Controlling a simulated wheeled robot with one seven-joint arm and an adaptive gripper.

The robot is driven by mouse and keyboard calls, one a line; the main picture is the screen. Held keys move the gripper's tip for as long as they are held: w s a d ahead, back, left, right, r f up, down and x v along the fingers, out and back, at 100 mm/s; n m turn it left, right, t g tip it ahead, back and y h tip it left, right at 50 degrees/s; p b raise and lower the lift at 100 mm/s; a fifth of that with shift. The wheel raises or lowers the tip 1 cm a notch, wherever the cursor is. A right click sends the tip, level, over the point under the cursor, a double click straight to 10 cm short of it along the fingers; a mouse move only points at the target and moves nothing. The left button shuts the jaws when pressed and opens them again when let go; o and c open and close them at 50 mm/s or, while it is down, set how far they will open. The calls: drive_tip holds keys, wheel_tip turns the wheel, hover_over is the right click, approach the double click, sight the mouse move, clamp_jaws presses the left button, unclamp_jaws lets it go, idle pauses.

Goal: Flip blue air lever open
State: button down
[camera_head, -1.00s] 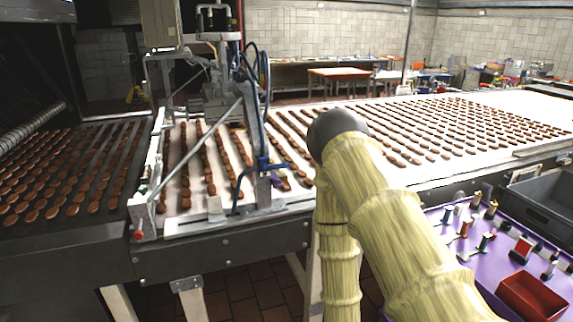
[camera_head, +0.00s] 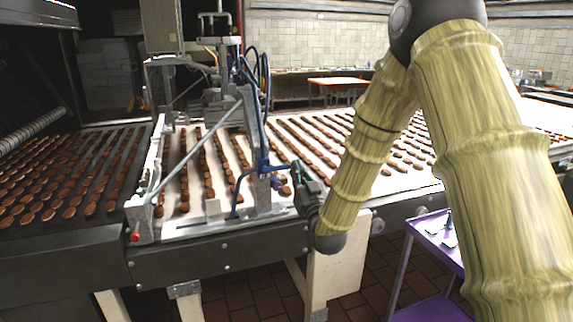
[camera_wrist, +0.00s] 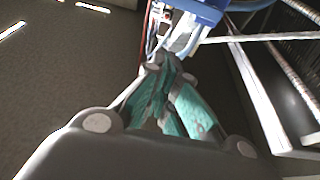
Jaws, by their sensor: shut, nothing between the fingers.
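The blue air fitting with its bent blue tube (camera_head: 262,165) sits on the upright metal post at the front edge of the conveyor machine. I cannot make out clearly which part of it is the lever or how it is turned. My gripper (camera_head: 297,170) is just right of this fitting, pointing up and left, and is small and dark here. In the wrist view my gripper (camera_wrist: 166,66) shows teal finger pads drawn together, with nothing between them. A blue block (camera_wrist: 195,9) lies just beyond the fingertips at the top; I cannot tell whether they touch.
The conveyor belt (camera_head: 325,135) carries rows of brown biscuits behind my arm. A diagonal grey bar (camera_head: 195,150) and the metal frame stand left of the fitting. A purple cart (camera_head: 432,226) is at the right, partly hidden by my arm. Brick-tiled floor shows below.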

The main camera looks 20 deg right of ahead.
wheel_tip(320, 180, up, 2)
drive_tip(key=p, duration=0.5)
hover_over(276, 167)
drive_tip(key=s+d, duration=0.2)
drive_tip(key=d, duration=0.1)
drive_tip(key=shift+s+a+f+p, duration=0.1)
drive_tip(key=shift+f+p, duration=0.25)
drive_tip(key=shift+f, duration=1.1)
